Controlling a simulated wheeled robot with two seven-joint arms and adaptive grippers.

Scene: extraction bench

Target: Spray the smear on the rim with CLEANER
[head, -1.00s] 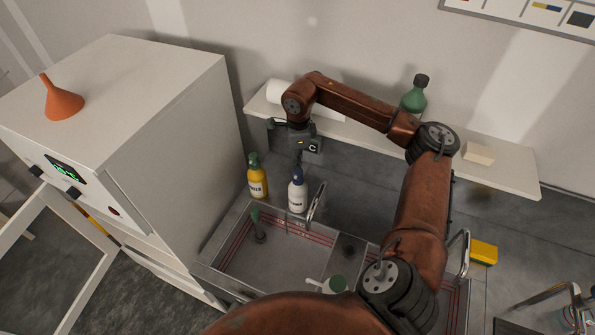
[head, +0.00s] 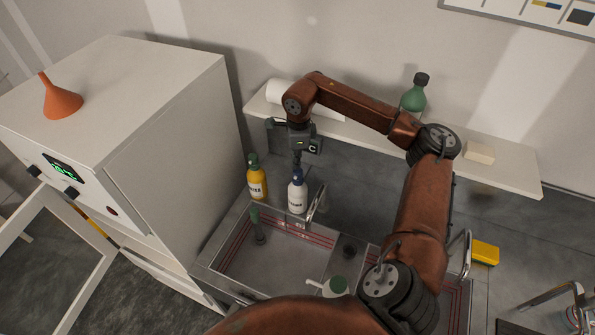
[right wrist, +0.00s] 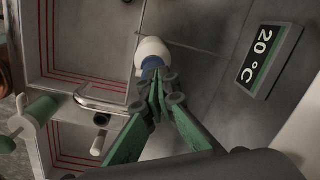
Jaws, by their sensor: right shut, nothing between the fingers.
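A white bottle with a blue top (head: 297,193) stands upright at the back edge of the sink; its label is too small to read surely. It also shows in the right wrist view (right wrist: 151,53). My right gripper (head: 297,164) is shut and empty, pointing down just above the blue top. In the right wrist view its green fingers (right wrist: 162,78) meet in front of the top; I cannot tell whether they touch it. The sink rim (head: 222,246) is partly hidden by my arm, and I make out no clear smear on it. My left gripper is not in view.
A yellow bottle (head: 257,180) stands close left of the white one. A metal handle (head: 316,203) is close on its right. A 20 °C display (right wrist: 265,55) lies behind. A shelf (head: 505,180) with a green bottle (head: 414,94) runs along the wall. A yellow block (head: 484,252) sits right.

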